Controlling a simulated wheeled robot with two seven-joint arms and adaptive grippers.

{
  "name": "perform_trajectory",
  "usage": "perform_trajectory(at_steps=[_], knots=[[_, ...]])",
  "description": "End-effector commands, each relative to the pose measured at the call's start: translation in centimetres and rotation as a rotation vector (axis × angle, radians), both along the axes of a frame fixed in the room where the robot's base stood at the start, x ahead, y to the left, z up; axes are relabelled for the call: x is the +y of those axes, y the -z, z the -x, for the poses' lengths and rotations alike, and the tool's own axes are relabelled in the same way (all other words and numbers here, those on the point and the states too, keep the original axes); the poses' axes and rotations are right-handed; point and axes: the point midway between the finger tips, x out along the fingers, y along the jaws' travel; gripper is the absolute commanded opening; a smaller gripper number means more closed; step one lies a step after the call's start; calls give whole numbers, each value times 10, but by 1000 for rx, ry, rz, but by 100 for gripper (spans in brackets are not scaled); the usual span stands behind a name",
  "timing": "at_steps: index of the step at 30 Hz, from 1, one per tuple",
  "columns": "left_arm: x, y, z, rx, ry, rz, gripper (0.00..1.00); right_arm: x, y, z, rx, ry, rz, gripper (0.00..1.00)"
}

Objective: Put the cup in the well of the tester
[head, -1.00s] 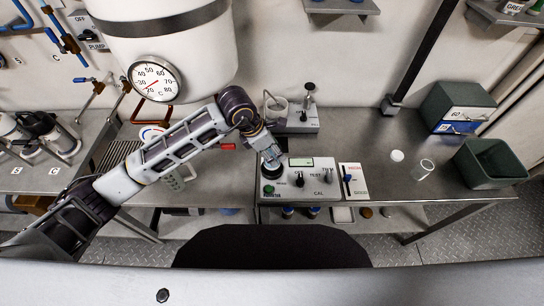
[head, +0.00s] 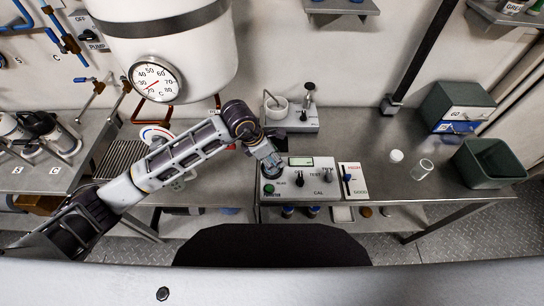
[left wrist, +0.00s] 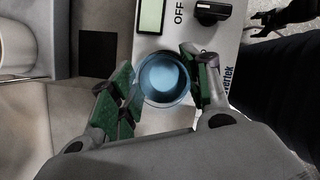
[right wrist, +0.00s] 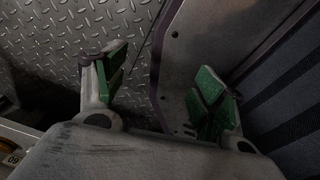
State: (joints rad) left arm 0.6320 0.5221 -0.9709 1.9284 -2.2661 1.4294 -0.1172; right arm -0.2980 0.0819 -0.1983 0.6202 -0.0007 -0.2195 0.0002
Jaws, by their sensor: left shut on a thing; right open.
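The tester (head: 322,188) is a pale box with a small display and black knobs, lying on the steel bench. My left gripper (head: 271,166) is over its left end; it also shows in the left wrist view (left wrist: 163,88). Its green-padded fingers are shut on a round cup (left wrist: 165,78) with bluish contents and a dark rim. The cup looks upright. The gripper and cup cover the well, so I cannot tell whether the cup is above it or inside it. My right gripper (right wrist: 160,85) is open and empty in the right wrist view, with diamond-plate floor behind.
A device with a pale pot (head: 276,109) stands just behind the tester. A card with a blue marking (head: 354,181) adjoins its right side. Farther right are a white round piece (head: 397,156), a clear glass (head: 423,169) and a green bin (head: 490,164). The bench between is clear.

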Motion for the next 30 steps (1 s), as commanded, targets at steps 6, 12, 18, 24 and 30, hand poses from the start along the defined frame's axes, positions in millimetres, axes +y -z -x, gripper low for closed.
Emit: perform_trajectory(at_steps=[6,12,18,24,30], knots=[[0,2,0,0,0,0,59,-2,2,0,0,-1,2,70],[0,2,0,0,0,0,69,-10,2,-1,-1,-3,10,70],[0,1,0,0,0,0,69,-17,1,-1,-2,-4,18,70],[0,-1,0,0,0,0,69,-14,-1,-2,-2,-3,14,70],[6,-16,2,-2,1,0,69,-4,0,-2,-2,-1,5,70]])
